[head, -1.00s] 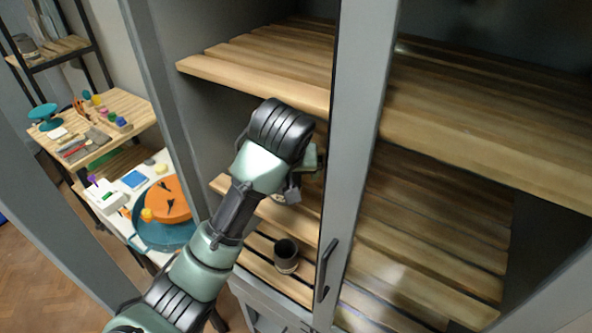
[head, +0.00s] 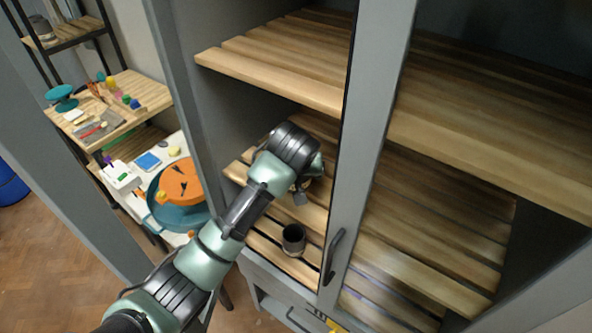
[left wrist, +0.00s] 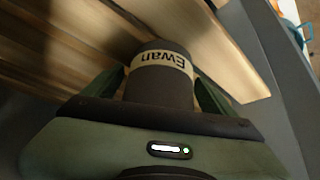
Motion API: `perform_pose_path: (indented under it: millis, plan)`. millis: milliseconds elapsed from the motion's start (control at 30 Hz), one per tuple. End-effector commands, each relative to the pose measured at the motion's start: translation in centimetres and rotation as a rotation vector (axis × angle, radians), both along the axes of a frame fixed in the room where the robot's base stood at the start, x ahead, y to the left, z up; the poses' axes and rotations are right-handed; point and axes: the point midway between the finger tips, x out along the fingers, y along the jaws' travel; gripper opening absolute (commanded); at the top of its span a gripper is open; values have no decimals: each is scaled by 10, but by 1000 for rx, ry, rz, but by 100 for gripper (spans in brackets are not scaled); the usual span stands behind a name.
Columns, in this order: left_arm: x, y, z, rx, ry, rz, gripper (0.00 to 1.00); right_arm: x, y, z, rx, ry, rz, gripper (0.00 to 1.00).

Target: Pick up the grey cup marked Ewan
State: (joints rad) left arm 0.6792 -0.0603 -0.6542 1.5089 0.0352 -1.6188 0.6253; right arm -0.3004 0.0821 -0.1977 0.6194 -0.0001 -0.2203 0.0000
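The dark grey cup marked Ewan (left wrist: 160,85) shows in the left wrist view, with a cream band whose lettering appears upside down there. My left gripper (left wrist: 160,82) has its green fingers on either side of the cup and looks open, with at most narrow gaps. The cup's near end is hidden by the gripper body. In the head view my left gripper reaches inside the cabinet; its fingers and the Ewan cup are hidden behind my wrist. Another dark cup (head: 293,240) stands on the lower slatted shelf, no name legible. My right gripper is not in view.
An upper slatted shelf (head: 270,80) lies above my left wrist. The cabinet's centre post (head: 365,150) with a handle stands close on the right. The lower shelf on the right (head: 430,230) looks clear. A worktable (head: 110,105) with tools stands outside at left.

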Motion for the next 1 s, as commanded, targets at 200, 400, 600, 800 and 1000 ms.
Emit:
perform_pose_path:
  millis: [200,400,600,800,1000]
  plan:
    - [0,0,0,0,0,0,22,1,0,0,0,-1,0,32]
    - [0,0,2,-1,-2,-1,16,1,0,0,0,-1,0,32]
    - [1,-1,6,-2,-3,-1,16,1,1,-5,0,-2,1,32]
    - [1,-2,29,-4,-8,-1,16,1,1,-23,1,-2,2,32]
    - [-32,9,32,-4,-4,-2,16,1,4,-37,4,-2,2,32]
